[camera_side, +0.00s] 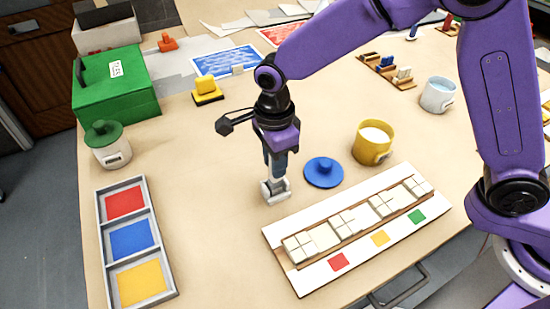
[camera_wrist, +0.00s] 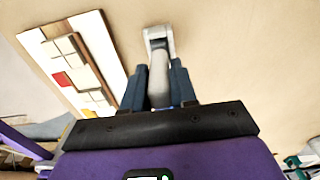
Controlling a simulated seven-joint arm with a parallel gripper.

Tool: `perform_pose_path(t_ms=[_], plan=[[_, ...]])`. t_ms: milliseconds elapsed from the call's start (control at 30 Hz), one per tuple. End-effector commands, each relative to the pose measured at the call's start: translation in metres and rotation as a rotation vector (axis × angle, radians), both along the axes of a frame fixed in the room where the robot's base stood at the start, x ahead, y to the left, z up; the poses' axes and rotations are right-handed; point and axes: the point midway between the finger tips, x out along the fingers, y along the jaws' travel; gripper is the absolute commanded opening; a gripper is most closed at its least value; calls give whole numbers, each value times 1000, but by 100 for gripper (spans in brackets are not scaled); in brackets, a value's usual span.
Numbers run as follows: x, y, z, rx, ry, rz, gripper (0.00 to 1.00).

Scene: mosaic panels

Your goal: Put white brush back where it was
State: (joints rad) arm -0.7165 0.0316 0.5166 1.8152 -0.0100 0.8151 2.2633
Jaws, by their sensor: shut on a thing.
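My gripper (camera_side: 277,163) points down over the middle of the table, shut on the white brush. The brush head (camera_side: 275,191) hangs below the fingers, at or just above the table; I cannot tell if it touches. In the wrist view my gripper (camera_wrist: 160,88) has the pale brush handle (camera_wrist: 159,72) between its two dark fingers, with the white brush head (camera_wrist: 158,41) beyond. The upper handle is hidden by the fingers. A wooden rack (camera_side: 401,81) at the back right holds small blue and white items, too small to identify.
The blue knobbed disc (camera_side: 323,173) and yellow cup (camera_side: 371,143) stand right of my gripper. The tiled white panel (camera_side: 300,282) lies in front. A three-compartment tray (camera_side: 105,232), green-lidded jar (camera_side: 111,151) and green box (camera_side: 118,89) are left.

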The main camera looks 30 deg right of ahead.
Motion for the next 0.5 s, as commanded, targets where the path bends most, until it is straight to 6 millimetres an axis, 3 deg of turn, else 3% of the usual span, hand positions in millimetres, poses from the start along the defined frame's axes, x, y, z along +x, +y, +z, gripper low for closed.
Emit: perform_pose_path(t_ms=[233, 267, 333, 500], plan=[[0, 0, -3, -1, 1, 0, 0], [0, 0, -3, -1, 1, 0, 30], [0, 0, -3, -1, 1, 0, 52], [0, 0, -2, 0, 1, 0, 52]])
